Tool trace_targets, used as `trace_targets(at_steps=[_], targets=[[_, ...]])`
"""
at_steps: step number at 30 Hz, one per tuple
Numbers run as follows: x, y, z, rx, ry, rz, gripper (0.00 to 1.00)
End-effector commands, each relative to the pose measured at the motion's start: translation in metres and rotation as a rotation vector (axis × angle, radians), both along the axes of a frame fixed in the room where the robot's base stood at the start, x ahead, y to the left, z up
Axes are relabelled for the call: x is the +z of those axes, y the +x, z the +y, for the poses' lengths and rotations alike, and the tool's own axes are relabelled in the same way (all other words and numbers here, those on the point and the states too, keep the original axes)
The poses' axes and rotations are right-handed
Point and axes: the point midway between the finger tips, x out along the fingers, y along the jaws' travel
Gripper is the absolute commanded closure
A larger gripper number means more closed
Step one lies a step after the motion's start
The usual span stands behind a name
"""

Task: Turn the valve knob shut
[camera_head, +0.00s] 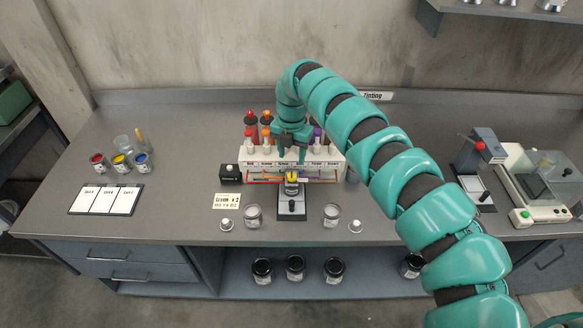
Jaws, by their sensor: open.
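A small yellow-topped part (291,178) sits at the front middle of the white dispenser rack (328,160). It may be the valve knob, but it is too small for me to tell its shape or turn. My gripper (291,155) points down in front of the rack's bottles, just above the yellow part in the picture. Its two fingers are apart and nothing shows between them. I cannot tell whether they touch anything. Below stands a dark-based scale (291,207) with a light plate. My arm and gripper hide part of the rack and its bottles.
Glass jars stand left (252,215) and right (331,214) of the scale. A black box (230,173) is beside the rack. Paint cups (121,162) and a white card panel (106,200) lie left. A balance (540,185) stands far right. The left-middle bench is clear.

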Motion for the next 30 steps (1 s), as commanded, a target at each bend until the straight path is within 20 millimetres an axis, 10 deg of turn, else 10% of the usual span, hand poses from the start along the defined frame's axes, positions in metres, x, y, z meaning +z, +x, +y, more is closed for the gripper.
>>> trace_targets(at_steps=[15, 30], targets=[[-0.075, 0.000, 0.002, 0.001, 0.003, 0.000, 0.52], [-0.086, 0.001, 0.001, 0.000, 0.001, -0.004, 0.52]])
